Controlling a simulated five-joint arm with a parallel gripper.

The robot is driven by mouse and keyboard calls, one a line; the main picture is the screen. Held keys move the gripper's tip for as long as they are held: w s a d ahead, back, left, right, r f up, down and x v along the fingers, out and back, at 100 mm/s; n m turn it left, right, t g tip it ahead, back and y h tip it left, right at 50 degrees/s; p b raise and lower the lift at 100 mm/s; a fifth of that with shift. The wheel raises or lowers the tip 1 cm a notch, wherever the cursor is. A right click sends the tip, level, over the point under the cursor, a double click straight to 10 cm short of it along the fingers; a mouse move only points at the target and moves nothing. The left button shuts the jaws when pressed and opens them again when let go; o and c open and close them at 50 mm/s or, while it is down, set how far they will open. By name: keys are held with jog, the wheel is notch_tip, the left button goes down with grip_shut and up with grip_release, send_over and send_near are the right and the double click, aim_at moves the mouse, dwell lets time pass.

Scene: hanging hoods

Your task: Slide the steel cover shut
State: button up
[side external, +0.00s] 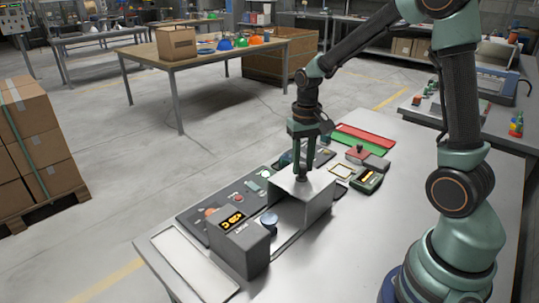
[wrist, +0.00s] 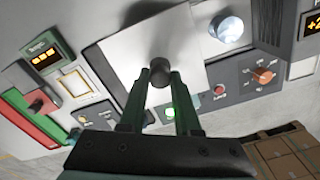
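The steel cover (side external: 317,197) is a pale metal hood with a dark round knob (side external: 301,178) on top. In the wrist view the cover (wrist: 190,50) fills the middle, with the knob (wrist: 158,68) on its face. My gripper (side external: 301,168) points down from above, one finger on each side of the knob. In the wrist view the fingers (wrist: 160,80) appear to touch the knob on both sides. A pale blue dome (side external: 268,219) stands uncovered beside the hood; it shows in the wrist view (wrist: 228,28) too.
A dark panel with knobs (side external: 222,207) runs behind the hood. A small meter (side external: 368,181), red and green trays (side external: 362,137) and an empty pale tray (side external: 192,262) lie on the table. The table's near side is clear.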

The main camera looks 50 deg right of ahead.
grip_shut()
dwell(1.1)
